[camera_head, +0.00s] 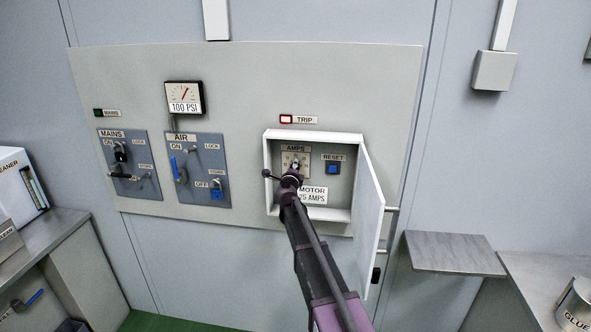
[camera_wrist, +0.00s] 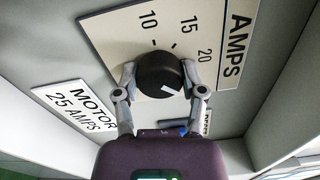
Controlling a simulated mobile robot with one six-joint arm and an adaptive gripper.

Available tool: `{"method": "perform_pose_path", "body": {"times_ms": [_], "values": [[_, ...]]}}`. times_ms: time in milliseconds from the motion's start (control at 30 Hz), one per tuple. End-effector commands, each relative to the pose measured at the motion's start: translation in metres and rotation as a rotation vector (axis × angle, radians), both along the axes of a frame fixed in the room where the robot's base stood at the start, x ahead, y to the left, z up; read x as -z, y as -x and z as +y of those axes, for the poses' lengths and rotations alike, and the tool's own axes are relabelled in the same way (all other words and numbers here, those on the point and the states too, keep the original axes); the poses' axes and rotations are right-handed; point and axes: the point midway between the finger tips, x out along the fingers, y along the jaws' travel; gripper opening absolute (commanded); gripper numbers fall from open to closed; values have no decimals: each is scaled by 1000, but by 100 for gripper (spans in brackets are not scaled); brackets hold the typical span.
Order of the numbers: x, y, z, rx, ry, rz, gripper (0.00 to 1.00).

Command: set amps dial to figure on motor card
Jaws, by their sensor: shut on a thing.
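The amps dial (camera_wrist: 160,70) is a round black knob on a white AMPS plate (camera_wrist: 110,30). The figures 10, 15 and 20 show; the rest of the scale is hidden by my gripper. A white mark shows on the knob's lower right side in the wrist view; I cannot tell which figure it points at. My gripper (camera_wrist: 160,83) is shut on the knob, one finger on each side. In the head view my gripper (camera_head: 293,170) covers most of the dial. The motor card (camera_head: 313,194) reads MOTOR 25 AMPS, also clear in the wrist view (camera_wrist: 75,106).
The dial sits inside an open white box (camera_head: 268,155), its door (camera_head: 372,215) swung out to the right of my arm. A blue RESET button (camera_head: 333,168) is right of the dial. A red TRIP lamp (camera_head: 286,119) is above the box. MAINS and AIR panels are to the left.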

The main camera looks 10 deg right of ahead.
Motion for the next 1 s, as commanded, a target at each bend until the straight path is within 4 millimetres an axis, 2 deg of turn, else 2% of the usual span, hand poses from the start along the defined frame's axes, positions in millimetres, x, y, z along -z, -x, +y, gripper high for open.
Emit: {"method": "perform_pose_path", "body": {"times_ms": [533, 567, 633, 667, 1000], "values": [[-1, -2, 0, -1, -34, -12, 6], [-1, -2, 0, -1, -33, -12, 62], [-1, -2, 0, -1, -34, -12, 83], [-1, -2, 0, -1, -34, -12, 87], [0, -1, 1, -1, -34, -11, 87]]}}
